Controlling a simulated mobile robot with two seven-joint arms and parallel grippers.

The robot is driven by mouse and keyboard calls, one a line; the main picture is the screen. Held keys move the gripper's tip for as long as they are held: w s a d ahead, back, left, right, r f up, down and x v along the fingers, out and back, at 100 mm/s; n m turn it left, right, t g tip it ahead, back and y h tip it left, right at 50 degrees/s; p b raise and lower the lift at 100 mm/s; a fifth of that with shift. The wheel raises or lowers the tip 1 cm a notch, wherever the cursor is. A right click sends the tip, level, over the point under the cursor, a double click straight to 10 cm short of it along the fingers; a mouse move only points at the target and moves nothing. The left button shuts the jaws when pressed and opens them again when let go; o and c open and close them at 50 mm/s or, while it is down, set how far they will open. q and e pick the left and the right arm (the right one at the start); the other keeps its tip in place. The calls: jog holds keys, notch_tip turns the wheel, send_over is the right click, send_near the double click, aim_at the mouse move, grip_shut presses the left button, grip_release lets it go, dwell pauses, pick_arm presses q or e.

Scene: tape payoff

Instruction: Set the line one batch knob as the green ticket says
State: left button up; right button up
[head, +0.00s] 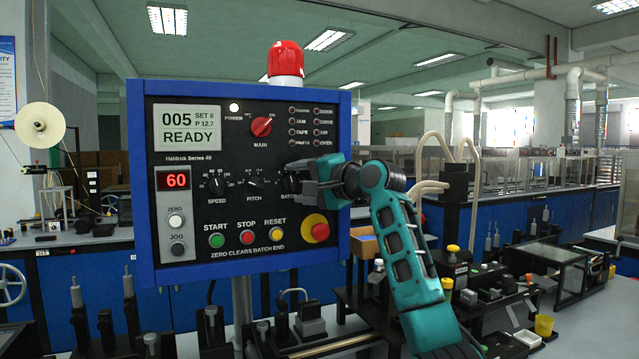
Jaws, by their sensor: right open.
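The blue-framed control panel (240,100) stands upright in the middle of the head view. Its row of black knobs is labelled speed, pitch and batch. The speed knob (217,186) and pitch knob (252,187) show clearly. My right gripper (293,178) is at the batch knob (289,186), with its fingers in front of the dial. The fingers hide most of that knob and its scale, so its setting cannot be read. I cannot tell whether the fingers touch it. The screen (185,128) reads 005, SET 8, P 12.7, READY. No green ticket is visible. My left gripper is not in view.
Start (217,240), stop (248,237) and reset (277,233) buttons sit below the knobs. A red emergency button (319,231) on yellow lies just under my right gripper. A red display (174,180) reads 60. Benches with equipment stand around the panel.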

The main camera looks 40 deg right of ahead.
jog(key=s+d+r+b, duration=0.1)
jog(key=s+b, duration=0.1)
jog(key=s, duration=1)
jog(key=shift+s+d, duration=0.15)
jog(key=shift+d, duration=0.25)
jog(key=shift+r, duration=0.1)
